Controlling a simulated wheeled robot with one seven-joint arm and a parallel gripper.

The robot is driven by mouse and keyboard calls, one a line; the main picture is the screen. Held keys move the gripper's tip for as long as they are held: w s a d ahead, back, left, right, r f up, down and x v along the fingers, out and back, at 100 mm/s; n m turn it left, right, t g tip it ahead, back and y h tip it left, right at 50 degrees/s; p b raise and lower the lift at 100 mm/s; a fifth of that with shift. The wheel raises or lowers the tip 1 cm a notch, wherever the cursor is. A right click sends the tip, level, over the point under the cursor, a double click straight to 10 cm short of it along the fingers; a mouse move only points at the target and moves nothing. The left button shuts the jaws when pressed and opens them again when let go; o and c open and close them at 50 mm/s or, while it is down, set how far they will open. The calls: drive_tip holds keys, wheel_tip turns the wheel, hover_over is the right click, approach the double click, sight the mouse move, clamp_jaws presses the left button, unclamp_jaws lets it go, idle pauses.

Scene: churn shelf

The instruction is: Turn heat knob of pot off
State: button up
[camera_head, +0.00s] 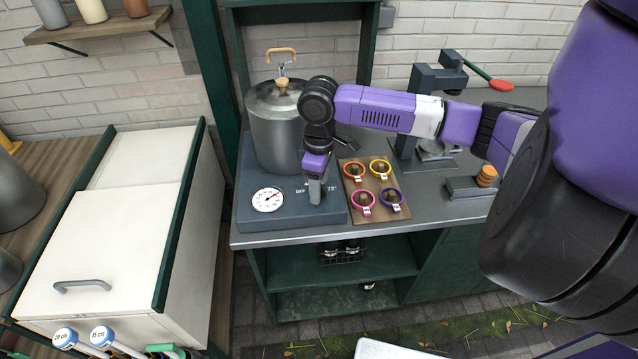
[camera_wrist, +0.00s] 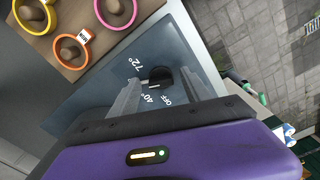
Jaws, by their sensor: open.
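The heat knob (camera_wrist: 160,76) is a small dark knob on the blue-grey heating base, between the marks 72°, 40° and OFF in the wrist view. The base (camera_head: 250,214) carries a grey metal pot (camera_head: 275,138) with a lid and wooden handle, and a round white dial (camera_head: 267,200). My gripper (camera_head: 315,195) points down over the right part of the base. In the wrist view my gripper (camera_wrist: 165,92) is open, its two fingers on either side of the knob. I cannot tell whether they touch it. In the head view the gripper hides the knob.
A brown board (camera_head: 374,190) with several coloured rings lies just right of the base. A press with a red-tipped lever (camera_head: 432,100) stands behind it. A white chest (camera_head: 110,235) is at the left. The counter's front edge runs close before the base.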

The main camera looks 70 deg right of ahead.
clamp_jaws()
